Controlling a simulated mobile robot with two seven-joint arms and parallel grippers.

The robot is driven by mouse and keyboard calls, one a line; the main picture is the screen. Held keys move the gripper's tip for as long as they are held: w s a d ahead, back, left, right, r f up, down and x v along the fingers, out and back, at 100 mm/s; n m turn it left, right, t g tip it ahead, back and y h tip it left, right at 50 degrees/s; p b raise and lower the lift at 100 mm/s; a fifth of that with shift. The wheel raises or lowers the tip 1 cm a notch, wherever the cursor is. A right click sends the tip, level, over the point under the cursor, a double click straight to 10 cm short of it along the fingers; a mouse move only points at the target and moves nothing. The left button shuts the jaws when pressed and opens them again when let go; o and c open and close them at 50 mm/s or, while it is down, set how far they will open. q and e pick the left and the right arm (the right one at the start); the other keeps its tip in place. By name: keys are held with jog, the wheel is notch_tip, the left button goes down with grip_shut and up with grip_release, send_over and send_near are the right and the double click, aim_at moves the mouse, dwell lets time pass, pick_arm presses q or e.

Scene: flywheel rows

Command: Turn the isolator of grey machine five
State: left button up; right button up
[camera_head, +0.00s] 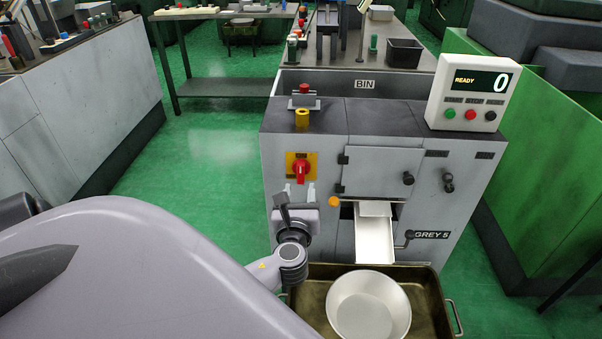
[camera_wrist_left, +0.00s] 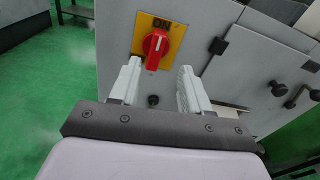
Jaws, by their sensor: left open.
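The isolator is a red rotary knob (camera_head: 301,169) on a yellow plate (camera_head: 290,158) on the front of the grey machine (camera_head: 379,155) labelled GREY 5. In the left wrist view the red knob (camera_wrist_left: 155,46) has its white mark near the word ON at the top of the plate. My left gripper (camera_head: 299,190) is just below the knob; in the left wrist view its two pale fingers (camera_wrist_left: 157,80) are spread apart, one on each side below the knob, with nothing between them. Contact with the knob does not show. My right gripper is not in view.
A control box (camera_head: 474,93) reading READY 0 stands on the machine's right top. A metal tray (camera_head: 432,300) with a white bowl (camera_head: 368,305) is below the chute (camera_head: 375,235). Green floor is clear at left.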

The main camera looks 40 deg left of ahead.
aim_at(300, 168)
pick_arm(q)
jog(key=shift+m+y, duration=0.3)
jog(key=shift+m, duration=0.1)
jog(key=x, duration=0.5)
jog(key=r+b+x, duration=0.1)
jog(key=x, duration=0.1)
jog(key=shift+w+a, duration=0.2)
jog(key=shift+a, duration=0.15)
jog(key=shift+r, duration=0.1)
grip_shut()
